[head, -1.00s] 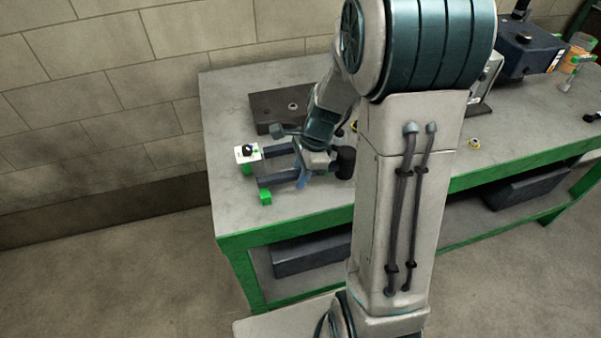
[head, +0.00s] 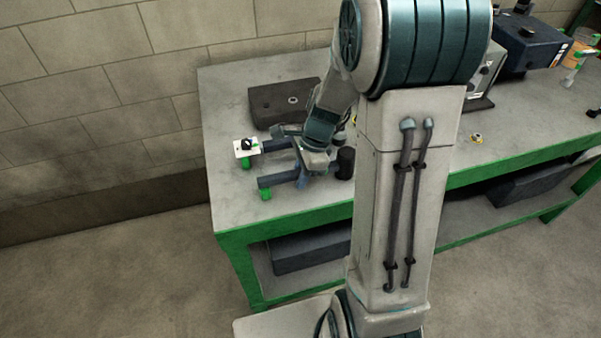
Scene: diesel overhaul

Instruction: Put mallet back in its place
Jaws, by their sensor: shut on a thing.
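The mallet shows as a black cylindrical head (head: 345,163) at the right of my gripper, over the left part of the green-edged workbench (head: 232,203). Its handle is mostly hidden by my gripper (head: 311,172), which is shut on it. At the left lies a holder with two dark bars (head: 276,181) and green end pieces (head: 265,193). My gripper is at the right ends of these bars. I cannot tell whether the mallet touches the holder. A white card with a black mark (head: 247,147) stands at the holder's left end.
A dark flat block (head: 282,101) lies behind the holder, near the wall. A small yellowish ring (head: 476,138) lies right of my arm. A dark blue box (head: 530,47) stands at the far right. The bench's front left corner is bare.

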